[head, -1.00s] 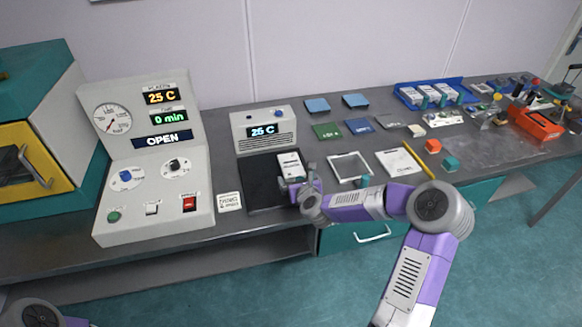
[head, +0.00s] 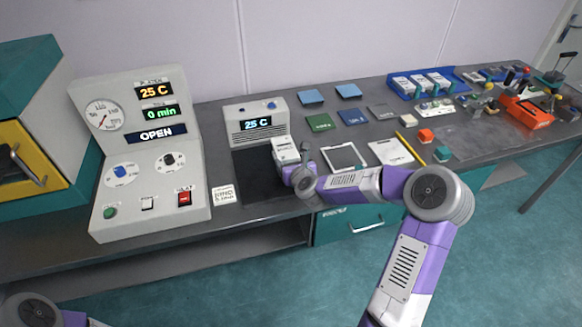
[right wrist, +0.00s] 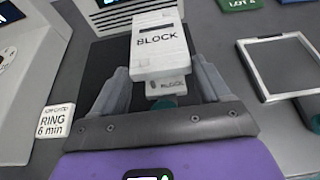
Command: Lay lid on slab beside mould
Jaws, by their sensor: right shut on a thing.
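My right gripper (right wrist: 160,78) is shut on a white lid marked BLOCK (right wrist: 158,42), its fingers along the lid's left and right sides. The lid is over the black slab (right wrist: 100,62). In the head view the white lid (head: 285,145) and my right gripper (head: 297,165) are over the right part of the slab (head: 254,183). The gap between lid and mould is hard to judge. My left gripper is not in view.
A ring card (head: 224,195) and the control panel (head: 150,180) are to the left. An open frame (head: 343,157) lies to the right. The slab's left part is bare.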

